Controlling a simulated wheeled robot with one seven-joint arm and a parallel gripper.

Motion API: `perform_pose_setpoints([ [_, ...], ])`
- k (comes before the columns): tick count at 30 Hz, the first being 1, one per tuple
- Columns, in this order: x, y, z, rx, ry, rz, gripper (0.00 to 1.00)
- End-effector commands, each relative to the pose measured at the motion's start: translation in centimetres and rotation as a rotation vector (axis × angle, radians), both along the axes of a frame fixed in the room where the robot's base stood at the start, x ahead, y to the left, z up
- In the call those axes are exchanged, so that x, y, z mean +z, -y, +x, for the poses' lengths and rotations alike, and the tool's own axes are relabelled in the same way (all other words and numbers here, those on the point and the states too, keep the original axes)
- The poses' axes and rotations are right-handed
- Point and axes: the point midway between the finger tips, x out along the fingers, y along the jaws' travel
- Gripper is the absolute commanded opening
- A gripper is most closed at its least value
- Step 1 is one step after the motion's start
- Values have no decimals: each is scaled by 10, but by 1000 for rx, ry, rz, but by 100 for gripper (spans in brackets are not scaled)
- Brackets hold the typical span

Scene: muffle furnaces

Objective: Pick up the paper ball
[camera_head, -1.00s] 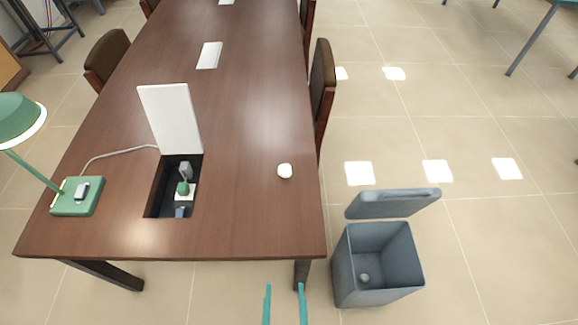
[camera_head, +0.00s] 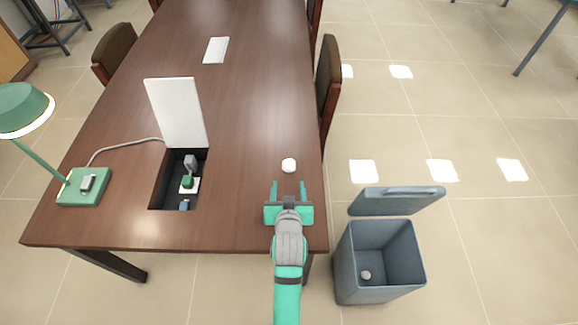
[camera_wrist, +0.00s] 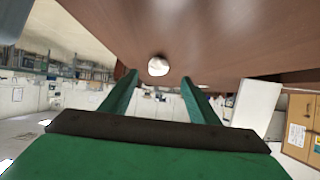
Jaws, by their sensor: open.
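The white paper ball (camera_head: 289,165) lies on the brown table near its right edge. My gripper (camera_head: 288,186) is over the near right part of the table, open and empty, with its two fingers pointing at the ball. The ball is just beyond the fingertips, apart from them. In the wrist view the ball (camera_wrist: 158,66) shows ahead of and between the two green fingers (camera_wrist: 157,85), on the table surface.
An open grey bin (camera_head: 377,265) with a small pale ball inside stands on the floor right of the table (camera_head: 120,215). Left are a green lamp (camera_head: 84,186) and an open socket box with a raised white lid (camera_head: 177,112). A chair (camera_head: 328,85) stands at the right edge.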

Motion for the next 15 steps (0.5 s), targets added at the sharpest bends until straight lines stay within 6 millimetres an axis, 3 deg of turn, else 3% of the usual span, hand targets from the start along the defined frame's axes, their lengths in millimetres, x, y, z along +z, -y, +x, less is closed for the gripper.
perform_pose_setpoints([
  [3, 12, 4, 19, 2, -12, -8, 55],
  [7, 16, 5, 29, 4, -22, -12, 55],
  [15, 0, 11, 61, -5, -26, -12, 55],
])
